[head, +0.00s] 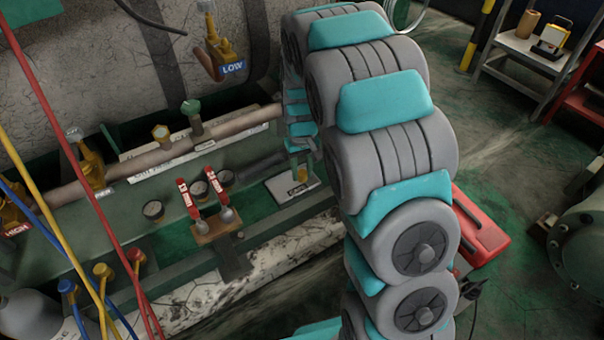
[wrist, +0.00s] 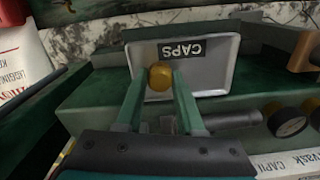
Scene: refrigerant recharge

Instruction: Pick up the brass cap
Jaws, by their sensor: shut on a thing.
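The brass cap (wrist: 160,76) shows in the wrist view between the tips of my gripper (wrist: 159,80). My gripper's green fingers are shut on it. The cap is in front of a pale tray labelled CAPS (wrist: 212,78); I cannot tell whether it still touches the tray. In the head view, the tray (head: 285,188) lies on the green bench right of the red-handled valves. The brass cap (head: 302,175) is a small yellow spot there, and my arm comes down from above and partly hides that area.
A brown pipe (head: 150,160) runs behind. Red, yellow and blue hoses (head: 60,215) hang at left. A red case (head: 480,230) is on the floor at right.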

